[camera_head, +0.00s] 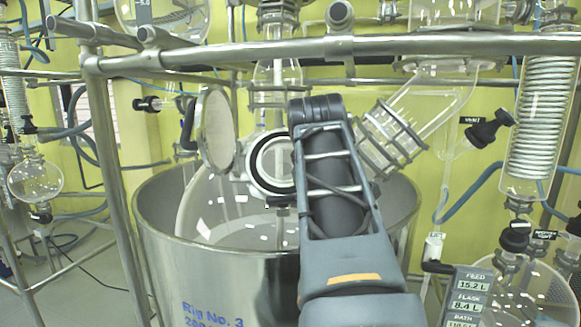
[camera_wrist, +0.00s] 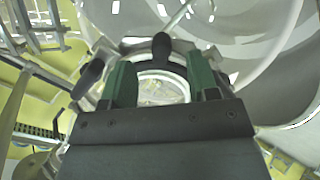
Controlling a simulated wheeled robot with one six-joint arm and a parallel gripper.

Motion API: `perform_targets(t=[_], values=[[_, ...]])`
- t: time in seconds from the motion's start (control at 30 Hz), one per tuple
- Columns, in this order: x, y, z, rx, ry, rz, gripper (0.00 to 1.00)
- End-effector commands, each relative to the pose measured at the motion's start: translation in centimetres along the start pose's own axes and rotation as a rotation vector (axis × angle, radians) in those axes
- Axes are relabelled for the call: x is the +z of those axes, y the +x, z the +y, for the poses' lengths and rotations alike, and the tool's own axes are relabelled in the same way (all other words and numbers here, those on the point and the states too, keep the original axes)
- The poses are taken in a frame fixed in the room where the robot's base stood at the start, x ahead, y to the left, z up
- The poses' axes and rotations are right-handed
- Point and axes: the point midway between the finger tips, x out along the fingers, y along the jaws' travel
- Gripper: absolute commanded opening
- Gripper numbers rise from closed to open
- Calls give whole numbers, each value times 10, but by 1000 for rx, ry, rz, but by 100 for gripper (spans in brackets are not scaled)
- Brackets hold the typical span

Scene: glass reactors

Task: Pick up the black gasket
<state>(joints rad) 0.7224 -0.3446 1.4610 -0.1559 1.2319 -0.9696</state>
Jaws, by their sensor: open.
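The black gasket (camera_head: 254,164) appears as a dark ring against the pale round flange of an open port on the glass reactor, in the head view. My arm covers part of its right side. In the wrist view my gripper (camera_wrist: 162,75) has its two green fingers apart, with nothing held between them. A pale ring-shaped port (camera_wrist: 160,90) shows beyond and between the fingers, and a black knob-like part (camera_wrist: 160,45) stands at its far edge. The fingertips are hidden in the head view.
A round port cover (camera_head: 217,130) stands open left of the port. A steel bath (camera_head: 165,240) surrounds the glass vessel. A steel rail (camera_head: 400,46) runs across above, and an angled glass neck (camera_head: 428,105) stands close right of my arm. A readout panel (camera_head: 468,295) is at lower right.

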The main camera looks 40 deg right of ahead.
Motion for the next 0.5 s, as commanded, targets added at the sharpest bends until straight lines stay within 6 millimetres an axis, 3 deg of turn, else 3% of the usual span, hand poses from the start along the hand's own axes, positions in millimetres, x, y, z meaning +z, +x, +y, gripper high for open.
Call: perform_targets(t=[0.2,0.5], values=[[0,27,-1,-2,0,0,54],[0,36,-2,-1,-1,2,54]])
